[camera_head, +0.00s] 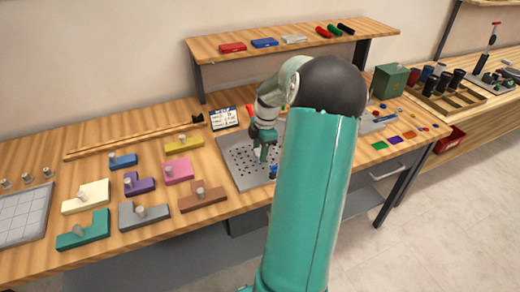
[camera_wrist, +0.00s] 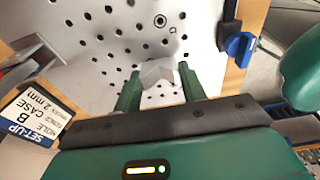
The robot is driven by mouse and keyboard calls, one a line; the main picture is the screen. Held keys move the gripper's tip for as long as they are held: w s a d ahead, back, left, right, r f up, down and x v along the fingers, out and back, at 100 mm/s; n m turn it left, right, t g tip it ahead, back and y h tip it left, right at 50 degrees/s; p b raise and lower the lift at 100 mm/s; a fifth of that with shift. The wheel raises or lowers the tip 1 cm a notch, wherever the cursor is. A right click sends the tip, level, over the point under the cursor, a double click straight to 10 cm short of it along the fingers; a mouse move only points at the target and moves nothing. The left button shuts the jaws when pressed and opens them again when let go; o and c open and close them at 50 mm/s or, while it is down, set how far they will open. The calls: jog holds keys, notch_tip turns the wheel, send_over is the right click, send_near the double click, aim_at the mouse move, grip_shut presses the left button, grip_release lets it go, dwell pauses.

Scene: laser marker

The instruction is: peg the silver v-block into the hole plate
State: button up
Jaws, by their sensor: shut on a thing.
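The hole plate (camera_head: 236,165) is a grey metal sheet with rows of holes, lying on the bench. It fills much of the wrist view (camera_wrist: 95,62). My gripper (camera_head: 262,152) is over the plate, pointing down. In the wrist view my gripper (camera_wrist: 160,84) has its two green fingers shut on the silver v-block (camera_wrist: 157,72), a pale notched piece. The v-block is over the holes; its underside is hidden, so I cannot tell whether it touches the plate. In the head view my arm hides the plate's right part.
A set-up card (camera_wrist: 35,118) stands beside the plate, and a blue clamp (camera_wrist: 240,48) sits at its edge. Several coloured blocks with knobs, such as the pink one (camera_head: 178,170), lie to the left. A raised shelf (camera_head: 290,48) stands behind.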

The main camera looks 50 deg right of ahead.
jog(key=shift+f, duration=0.5)
jog(key=o, duration=1.1)
jog(key=shift+c, duration=0.2)
notch_tip(320, 180, up, 14)
jog(key=s+d, duration=0.1)
jog(key=shift+d+f, duration=0.15)
jog(key=shift+d, duration=0.25)
